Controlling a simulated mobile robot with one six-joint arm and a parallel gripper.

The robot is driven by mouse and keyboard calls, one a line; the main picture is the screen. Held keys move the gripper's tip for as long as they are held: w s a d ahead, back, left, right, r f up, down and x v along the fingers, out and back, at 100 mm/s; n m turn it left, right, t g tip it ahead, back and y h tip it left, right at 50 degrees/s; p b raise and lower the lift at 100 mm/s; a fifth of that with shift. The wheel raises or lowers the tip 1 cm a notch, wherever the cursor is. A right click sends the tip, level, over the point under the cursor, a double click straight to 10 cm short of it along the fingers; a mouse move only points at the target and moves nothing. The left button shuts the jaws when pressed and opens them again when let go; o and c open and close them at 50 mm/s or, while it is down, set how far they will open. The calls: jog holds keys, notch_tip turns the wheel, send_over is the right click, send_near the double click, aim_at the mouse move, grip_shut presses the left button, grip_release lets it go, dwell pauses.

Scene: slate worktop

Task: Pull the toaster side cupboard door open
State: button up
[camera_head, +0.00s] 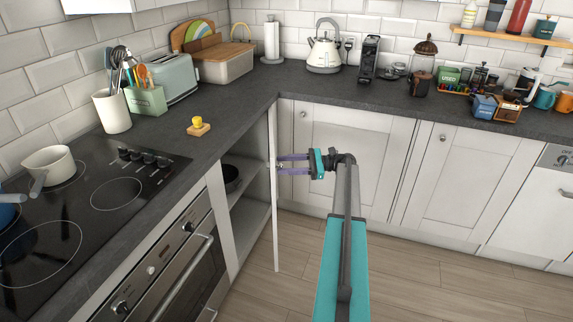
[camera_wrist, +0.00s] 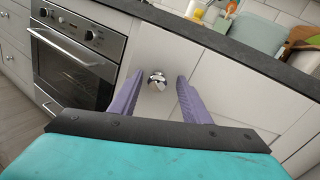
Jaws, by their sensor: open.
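The toaster side cupboard door (camera_head: 273,220), a white panel, stands swung open and shows nearly edge-on in the head view. The open cupboard (camera_head: 248,190) beside the oven shows its shelves. In the wrist view a round metal knob (camera_wrist: 157,80) sits on the white door face (camera_wrist: 165,52). My gripper (camera_head: 280,164) has its purple fingers spread at the door's upper part. In the wrist view the open fingers (camera_wrist: 160,85) stand on either side of the knob, with visible gaps. The head view does not clearly show the knob.
The oven (camera_head: 180,265) lies left of the open cupboard. A dark pot (camera_head: 232,178) sits on its shelf. The toaster (camera_head: 175,78) stands on the worktop above. White closed cupboards (camera_head: 455,175) line the right. The wooden floor (camera_head: 420,280) is clear.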

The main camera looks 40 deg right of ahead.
jog(key=b+v, duration=0.2)
jog(key=v, duration=1.2)
jog(key=shift+a, duration=0.1)
jog(key=shift+c, duration=0.3)
